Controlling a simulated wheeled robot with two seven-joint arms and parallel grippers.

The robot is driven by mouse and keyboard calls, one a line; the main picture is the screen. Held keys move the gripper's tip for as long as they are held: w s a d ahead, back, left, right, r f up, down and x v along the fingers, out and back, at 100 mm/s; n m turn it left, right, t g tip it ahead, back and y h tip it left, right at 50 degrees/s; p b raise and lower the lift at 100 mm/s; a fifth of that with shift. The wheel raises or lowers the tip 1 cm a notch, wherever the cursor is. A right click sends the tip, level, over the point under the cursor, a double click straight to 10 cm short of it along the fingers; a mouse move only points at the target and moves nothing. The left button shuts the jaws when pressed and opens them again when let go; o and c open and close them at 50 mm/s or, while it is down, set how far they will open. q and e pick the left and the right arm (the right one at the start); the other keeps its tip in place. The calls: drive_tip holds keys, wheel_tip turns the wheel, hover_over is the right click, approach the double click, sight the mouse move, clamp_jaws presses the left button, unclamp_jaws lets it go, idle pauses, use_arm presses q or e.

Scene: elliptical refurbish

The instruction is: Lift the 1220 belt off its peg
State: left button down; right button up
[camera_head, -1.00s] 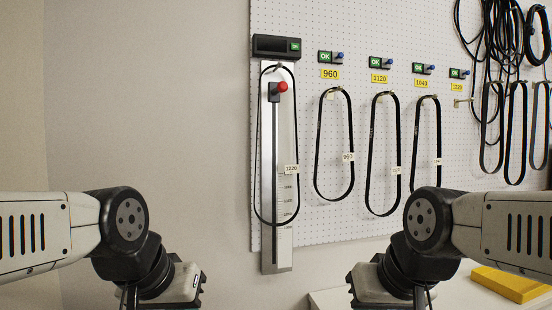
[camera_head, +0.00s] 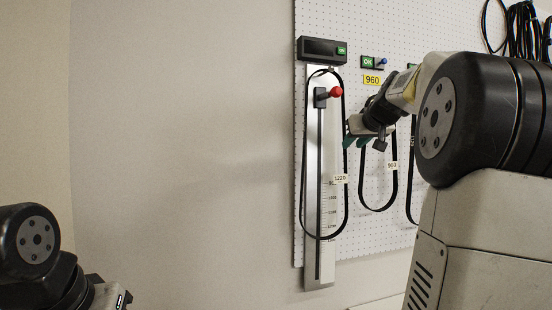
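The 1220 belt (camera_head: 302,190) is a long thin black loop with a white 1220 tag (camera_head: 341,178). It hangs from the top of a pale upright gauge (camera_head: 318,270) with a graduated scale and a red knob (camera_head: 336,92). The upper peg is hard to make out. My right gripper (camera_head: 349,136) reaches in from the right, its dark fingertips close beside the belt's right strand, below the knob. I cannot tell whether they touch it or how far they are open. My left arm shows at the lower left; its fingers are out of frame.
The 960 belt (camera_head: 364,185) hangs just right of the gauge, partly behind my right gripper. Another belt (camera_head: 409,190) hangs beyond it, mostly hidden by my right arm. A black display box (camera_head: 322,51) tops the gauge. The wall left of the pegboard (camera_head: 299,240) is bare.

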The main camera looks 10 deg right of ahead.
drive_tip(key=x, duration=0.5)
drive_tip(key=r+x, duration=0.1)
drive_tip(key=x, duration=0.2)
drive_tip(key=shift+w, duration=0.4)
clamp_jaws()
idle(1.0)
